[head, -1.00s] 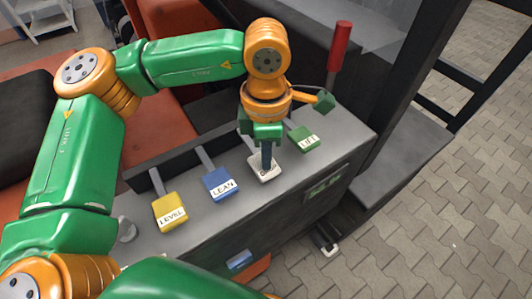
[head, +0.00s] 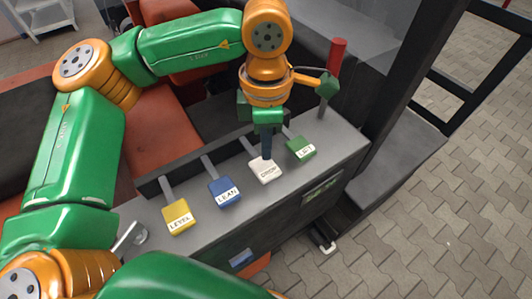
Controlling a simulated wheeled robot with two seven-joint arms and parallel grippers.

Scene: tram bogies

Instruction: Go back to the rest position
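My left gripper (head: 265,148) points down over the console (head: 285,197), with its dark fingertips just at the back edge of the white lever paddle (head: 265,172). The fingers are seen edge-on, so I cannot tell whether they are open or shut, or whether they touch the paddle. The white paddle's label is mostly uncovered but too small to read surely. My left arm reaches in from the left and bends high over the console. My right gripper is not in view.
Beside the white paddle are a yellow LEVEL (head: 179,214), a blue LEAN (head: 224,190) and a green LIFT paddle (head: 301,149). A red-topped upright lever (head: 333,68) stands behind LIFT. A dark post (head: 412,85) rises at right. Paved floor (head: 440,235) lies open beyond.

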